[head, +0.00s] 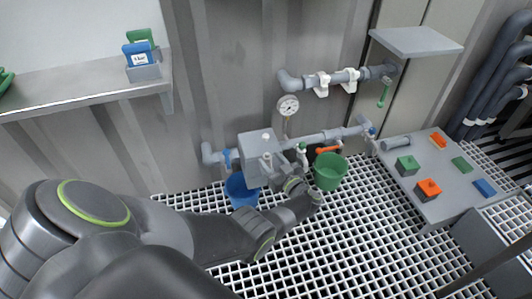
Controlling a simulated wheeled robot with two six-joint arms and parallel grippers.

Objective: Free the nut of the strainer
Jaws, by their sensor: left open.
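A grey pipe line (330,134) runs along the wall with a grey box-shaped unit (262,150) on it. I cannot tell for sure which part is the strainer; its nut is not clearly visible, and my left arm covers part of the area below the pipe. My left gripper (293,186) is open, in front of and below the pipe, between the blue bucket (241,190) and the green bucket (329,172). It is small in the picture, and whether it touches anything cannot be told. My right gripper is not in view.
An orange-handled valve (328,150) and a pressure gauge (288,106) are close to my gripper. A grey side table (445,185) on the right holds green, orange and blue blocks. A shelf (80,92) is at upper left. The grating floor (345,245) is clear in front.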

